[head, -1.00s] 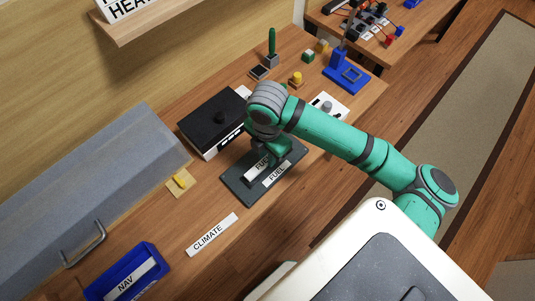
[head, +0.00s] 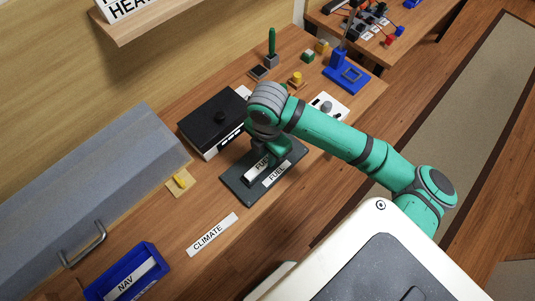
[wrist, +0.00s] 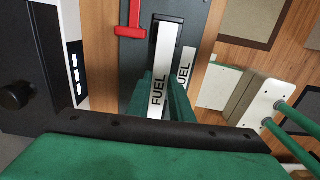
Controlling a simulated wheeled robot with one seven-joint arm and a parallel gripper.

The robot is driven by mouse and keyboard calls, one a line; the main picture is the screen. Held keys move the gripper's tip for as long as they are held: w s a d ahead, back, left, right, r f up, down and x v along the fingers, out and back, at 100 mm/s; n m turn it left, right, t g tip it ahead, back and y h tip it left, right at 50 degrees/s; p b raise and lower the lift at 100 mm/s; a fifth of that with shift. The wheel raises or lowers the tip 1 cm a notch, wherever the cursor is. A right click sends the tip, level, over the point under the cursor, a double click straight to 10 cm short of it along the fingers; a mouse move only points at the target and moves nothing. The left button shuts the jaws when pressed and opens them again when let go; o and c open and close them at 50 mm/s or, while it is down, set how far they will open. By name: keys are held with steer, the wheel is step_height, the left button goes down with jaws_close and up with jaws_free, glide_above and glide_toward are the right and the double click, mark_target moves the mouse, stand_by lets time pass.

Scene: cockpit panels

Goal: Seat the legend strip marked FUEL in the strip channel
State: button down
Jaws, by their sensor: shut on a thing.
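The white strip marked FUEL (wrist: 163,72) stands out between the green fingers of my gripper (wrist: 160,88) in the wrist view. My gripper is shut on it. In the head view, the strip (head: 256,172) lies over the dark grey panel (head: 237,181), partly hidden by my gripper (head: 277,152). A second white FUEL label (head: 276,173) is on the panel beside the strip; it also shows in the wrist view (wrist: 184,66). The strip and my fingers hide the channel, so I cannot tell whether the strip is inside it or just above.
A black box with a knob (head: 221,117) stands close behind the panel. A CLIMATE strip (head: 212,234) lies on the table at the front, near a blue tray (head: 150,252) holding a NAV strip. A red part (wrist: 132,28) is beside the strip's far end.

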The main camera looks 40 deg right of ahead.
steer(key=shift+f, duration=0.95)
steer(key=c, duration=1.5)
jaws_free()
step_height(320, 180, up, 11)
steer(key=shift+f, duration=0.1)
